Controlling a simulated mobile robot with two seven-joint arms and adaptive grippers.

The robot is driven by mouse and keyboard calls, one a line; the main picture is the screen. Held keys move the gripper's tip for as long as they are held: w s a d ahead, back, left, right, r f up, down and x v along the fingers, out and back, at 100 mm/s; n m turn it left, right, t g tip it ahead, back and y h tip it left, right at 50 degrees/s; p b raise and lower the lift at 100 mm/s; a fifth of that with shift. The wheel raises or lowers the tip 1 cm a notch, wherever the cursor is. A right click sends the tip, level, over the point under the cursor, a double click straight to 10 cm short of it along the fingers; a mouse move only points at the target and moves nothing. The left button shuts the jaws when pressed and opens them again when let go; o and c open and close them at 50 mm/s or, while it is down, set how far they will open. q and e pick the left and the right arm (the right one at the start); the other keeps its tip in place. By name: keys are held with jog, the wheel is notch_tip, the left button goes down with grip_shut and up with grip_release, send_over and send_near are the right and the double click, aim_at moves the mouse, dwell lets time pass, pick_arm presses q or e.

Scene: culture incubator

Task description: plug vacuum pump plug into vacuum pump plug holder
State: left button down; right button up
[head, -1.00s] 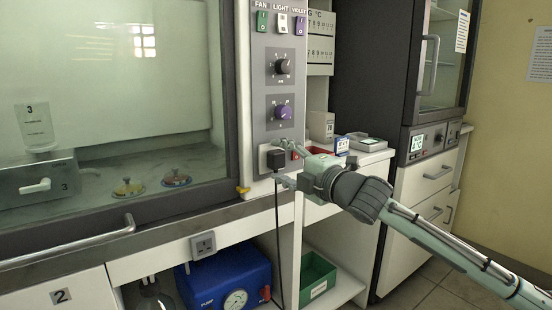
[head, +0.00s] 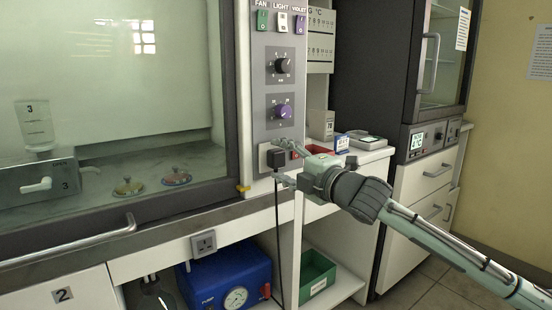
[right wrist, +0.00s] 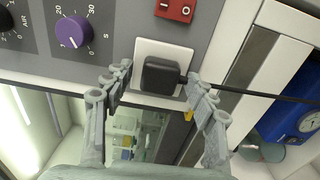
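The black vacuum pump plug (head: 276,158) sits against a white square plate (right wrist: 147,52) low on the control panel, and its cable hangs down. In the right wrist view the plug (right wrist: 160,76) is a dark block with the cable leaving to the right. My right gripper (head: 283,162) is at the panel with its fingers open on either side of the plug. In the right wrist view a gap shows between the plug and each finger (right wrist: 160,84). A grey socket (head: 203,244) is on the strip below the hood. My left gripper is not in view.
Knobs (head: 283,111) and switches are above the plug; a red switch (right wrist: 176,8) is close to it. The blue pump (head: 228,278) and green bin (head: 317,272) stand on the lower shelf. The hood window (head: 110,100) is to the left.

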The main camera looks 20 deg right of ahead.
grip_shut()
jog(key=shift+s, duration=0.1)
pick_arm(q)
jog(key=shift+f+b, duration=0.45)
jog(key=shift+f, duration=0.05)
pick_arm(e)
jog(key=shift+v, duration=2.9)
